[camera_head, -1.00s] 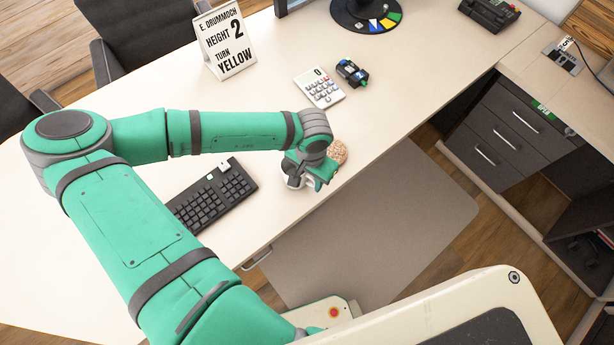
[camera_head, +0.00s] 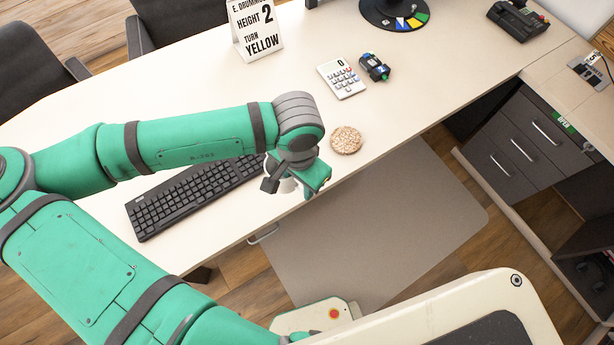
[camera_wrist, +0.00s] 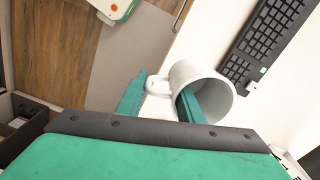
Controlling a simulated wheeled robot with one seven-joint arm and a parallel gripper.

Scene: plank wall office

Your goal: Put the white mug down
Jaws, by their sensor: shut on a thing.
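The white mug (camera_wrist: 205,78) shows in the wrist view with its open mouth facing the camera and its handle to the left. My gripper (camera_wrist: 160,93) is shut on it, one green finger inside the mouth and the other outside, past the handle. In the head view my gripper (camera_head: 296,180) is over the desk's near edge, right of the keyboard, and hides most of the mug (camera_head: 284,185). I cannot tell whether the mug's base touches the desk. A round speckled cork-like coaster (camera_head: 346,140) lies bare on the desk, right of and beyond my gripper.
The black keyboard (camera_head: 190,195) lies left of the mug. A calculator (camera_head: 342,79), a small dark device (camera_head: 375,67) and a sign (camera_head: 256,32) stand farther back on the desk (camera_head: 420,90). The desk is clear around the coaster. A drawer unit (camera_head: 530,140) is at right.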

